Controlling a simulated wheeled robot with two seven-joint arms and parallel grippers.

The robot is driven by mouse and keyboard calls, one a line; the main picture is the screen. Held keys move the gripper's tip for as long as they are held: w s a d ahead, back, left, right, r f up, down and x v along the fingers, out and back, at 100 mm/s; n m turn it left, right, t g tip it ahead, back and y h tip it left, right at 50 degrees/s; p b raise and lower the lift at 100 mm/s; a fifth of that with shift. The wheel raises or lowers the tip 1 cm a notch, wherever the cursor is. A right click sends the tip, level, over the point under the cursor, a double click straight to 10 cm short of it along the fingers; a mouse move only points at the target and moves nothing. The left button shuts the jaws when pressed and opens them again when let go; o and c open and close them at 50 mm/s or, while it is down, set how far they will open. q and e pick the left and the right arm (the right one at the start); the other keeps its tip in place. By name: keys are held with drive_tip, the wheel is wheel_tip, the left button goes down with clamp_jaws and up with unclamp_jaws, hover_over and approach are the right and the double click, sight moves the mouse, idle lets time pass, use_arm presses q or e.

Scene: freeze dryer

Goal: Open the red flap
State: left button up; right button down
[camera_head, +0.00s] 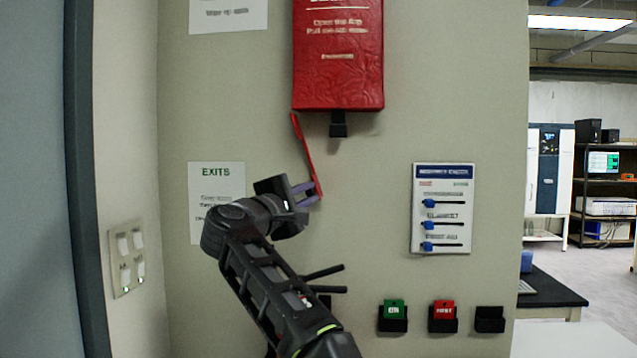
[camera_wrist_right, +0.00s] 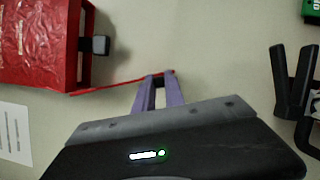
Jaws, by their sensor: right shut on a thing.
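A red wall box (camera_head: 338,60) with white lettering hangs high on the wall in the head view. It also shows in the right wrist view (camera_wrist_right: 35,45). The thin red flap (camera_head: 304,145) hangs down and slants from the box's lower left edge, and it shows as a red strip in the right wrist view (camera_wrist_right: 115,83). My right gripper (camera_head: 316,190) is shut on the flap's free end with its purple fingers. A black latch-like piece (camera_head: 338,125) sticks out under the box, to the right of the flap. My left gripper is not in view.
A switch panel (camera_head: 443,208) with blue sliders is on the wall to the right. Black holders with a green card (camera_head: 393,309) and a red card (camera_head: 443,309) sit lower. Black hooks (camera_wrist_right: 293,80) stick out near my right arm. Light switches (camera_head: 126,258) are at left.

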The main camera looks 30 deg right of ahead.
drive_tip(key=shift+w+a+f+m, duration=0.15)
drive_tip(key=shift+w+a+m, duration=0.1)
drive_tip(key=shift+a+m, duration=0.1)
drive_tip(key=c, duration=1.4)
unclamp_jaws()
drive_tip(key=r+b+v, duration=0.1)
drive_tip(key=b+v, duration=0.2)
drive_tip(key=v, duration=0.4)
drive_tip(key=shift+s+a+f+b, duration=0.25)
drive_tip(key=shift+a+f+b, duration=0.1)
drive_tip(key=shift+f, duration=0.15)
